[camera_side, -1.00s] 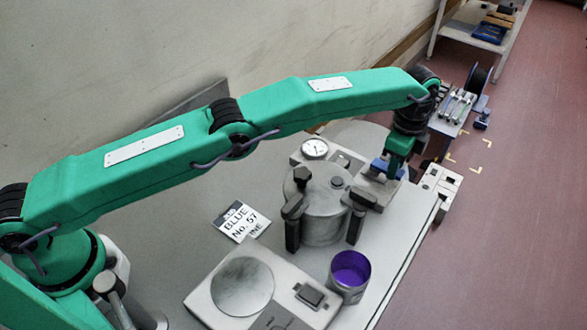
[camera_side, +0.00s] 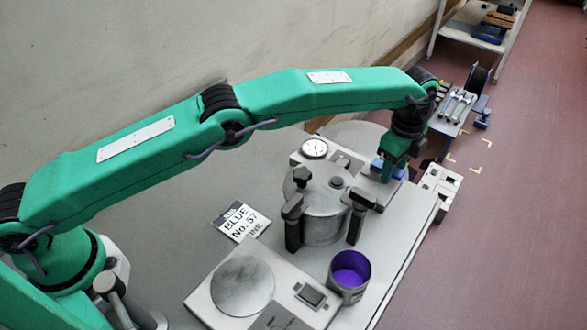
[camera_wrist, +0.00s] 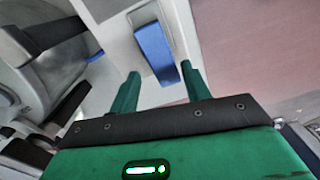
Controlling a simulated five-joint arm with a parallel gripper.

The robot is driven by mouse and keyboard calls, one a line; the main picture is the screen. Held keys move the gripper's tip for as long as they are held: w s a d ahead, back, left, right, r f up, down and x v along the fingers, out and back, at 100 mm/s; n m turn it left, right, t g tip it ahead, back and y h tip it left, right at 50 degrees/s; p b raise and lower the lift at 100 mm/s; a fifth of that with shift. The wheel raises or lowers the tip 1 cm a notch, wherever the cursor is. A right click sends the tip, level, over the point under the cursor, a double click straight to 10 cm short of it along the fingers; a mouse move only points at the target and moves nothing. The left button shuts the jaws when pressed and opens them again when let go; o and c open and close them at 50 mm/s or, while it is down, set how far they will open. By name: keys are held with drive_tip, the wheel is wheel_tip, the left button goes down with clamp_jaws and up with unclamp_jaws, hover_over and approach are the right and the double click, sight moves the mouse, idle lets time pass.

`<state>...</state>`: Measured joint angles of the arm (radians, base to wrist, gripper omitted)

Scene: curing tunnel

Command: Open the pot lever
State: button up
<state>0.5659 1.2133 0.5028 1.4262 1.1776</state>
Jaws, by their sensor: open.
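A steel pot (camera_side: 322,213) with black clamps stands on the grey bench in the side view. A blue lever (camera_wrist: 155,52) shows in the wrist view, on a pale block beside the pot; I take it for the pot lever. In the side view, bits of blue (camera_side: 399,173) show around my gripper, which hides most of the lever. My gripper (camera_wrist: 160,88) is open, with its two green fingers apart. In the wrist view the near end of the lever lies just ahead of the gap between them. I cannot tell whether a finger touches it.
A round gauge (camera_side: 314,148) sits behind the pot. A purple-filled can (camera_side: 350,272), a scale with a round plate (camera_side: 243,286) and a label card (camera_side: 241,222) lie in front and left. The bench edge and red floor (camera_side: 520,200) are to the right.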

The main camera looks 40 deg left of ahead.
drive_tip(key=m, duration=0.1)
drive_tip(key=s+m, duration=0.1)
drive_tip(key=m, duration=0.1)
drive_tip(key=shift+s+a, duration=0.1)
drive_tip(key=shift+a, duration=0.1)
drive_tip(key=m, duration=0.2)
drive_tip(key=s+m, duration=0.1)
drive_tip(key=shift+a, duration=0.3)
wheel_tip(320, 180, up, 8)
drive_tip(key=s+a+r+n+t, duration=0.1)
drive_tip(key=s+a+r+n, duration=0.3)
drive_tip(key=n, duration=0.8)
drive_tip(key=s+a+r+n, duration=0.3)
drive_tip(key=a+r+n, duration=0.5)
drive_tip(key=a+n, duration=0.5)
drive_tip(key=shift+s+a+r+t+h, duration=0.2)
drive_tip(key=shift+s+a+t+h, duration=0.1)
drive_tip(key=shift+s+t+h, duration=0.1)
idle(0.5)
